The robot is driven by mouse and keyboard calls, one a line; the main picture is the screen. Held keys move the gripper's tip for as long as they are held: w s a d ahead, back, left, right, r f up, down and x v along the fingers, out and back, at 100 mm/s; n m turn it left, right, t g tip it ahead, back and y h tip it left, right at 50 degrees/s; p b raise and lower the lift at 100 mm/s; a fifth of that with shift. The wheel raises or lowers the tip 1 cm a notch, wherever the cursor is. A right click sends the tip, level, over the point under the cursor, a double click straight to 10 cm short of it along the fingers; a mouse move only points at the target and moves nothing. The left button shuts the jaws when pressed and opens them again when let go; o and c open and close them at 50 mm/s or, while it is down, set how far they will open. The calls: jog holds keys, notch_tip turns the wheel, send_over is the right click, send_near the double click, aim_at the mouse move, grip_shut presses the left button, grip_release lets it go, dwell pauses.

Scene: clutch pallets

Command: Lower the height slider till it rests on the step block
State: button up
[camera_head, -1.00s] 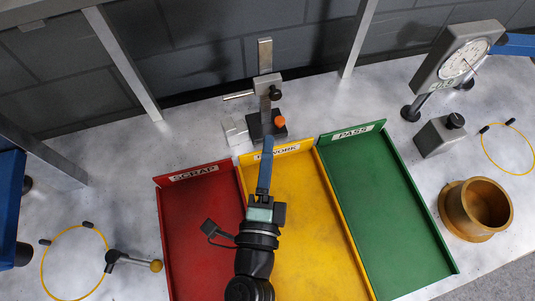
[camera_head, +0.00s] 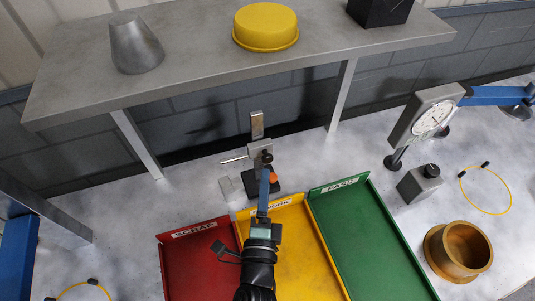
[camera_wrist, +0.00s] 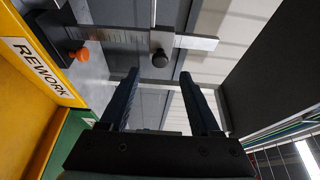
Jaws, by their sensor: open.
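The height gauge stands behind the trays, with a black base (camera_head: 262,186), an orange knob and an upright steel column (camera_head: 257,125). Its slider (camera_head: 259,147) sits partway up the column, with a black knob and a bar pointing left. In the wrist view the slider (camera_wrist: 161,40) and its round black knob (camera_wrist: 160,59) show sideways, just beyond my fingertips. The small silvery step block (camera_head: 231,188) is left of the base, well below the bar. My gripper (camera_head: 265,170) is open, in front of the gauge; in the wrist view its fingers (camera_wrist: 155,76) are apart with nothing between them.
Red SCRAP (camera_head: 192,228), yellow REWORK (camera_head: 308,225) and green PASS (camera_head: 340,187) trays lie in front. A shelf (camera_head: 200,75) on legs overhangs behind. A dial gauge (camera_head: 430,117), a grey block (camera_head: 419,185) and a brass cup (camera_head: 459,251) stand to the right.

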aim_at(267, 161)
jog(key=w, duration=0.8)
jog(key=shift+d, duration=0.3)
jog(key=shift+s, duration=0.1)
grip_shut()
dwell(0.9)
